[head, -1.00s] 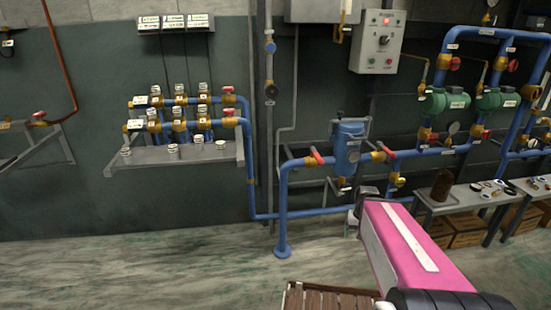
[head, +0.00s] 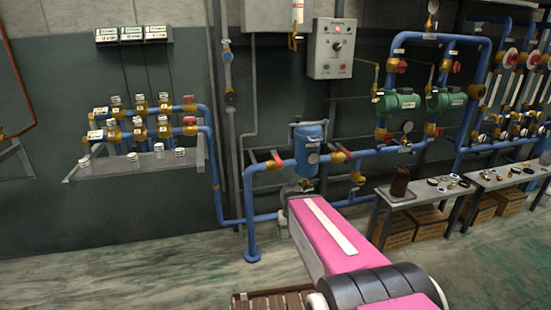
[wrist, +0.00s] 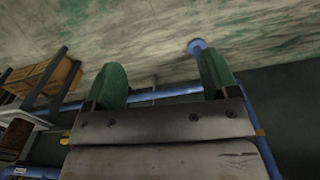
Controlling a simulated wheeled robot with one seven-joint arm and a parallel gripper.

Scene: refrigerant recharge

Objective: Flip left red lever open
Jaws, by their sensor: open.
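A blue canister (head: 308,150) stands on a blue pipe run in the head view, with a red lever on each side. The left red lever (head: 278,159) sits on a brass valve just left of it. The right red lever (head: 341,150) sits on the valve to its right. My pink arm points toward the pipes below the canister, and my gripper is not clear in the head view. In the wrist view my gripper (wrist: 162,66) has its two green fingers spread, with nothing between them. No red lever shows in the wrist view.
A grey control box (head: 332,48) hangs above. A bench (head: 408,212) with small parts stands right, boxes below. A vertical blue pipe (head: 250,215) meets the floor. Floor at left is clear.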

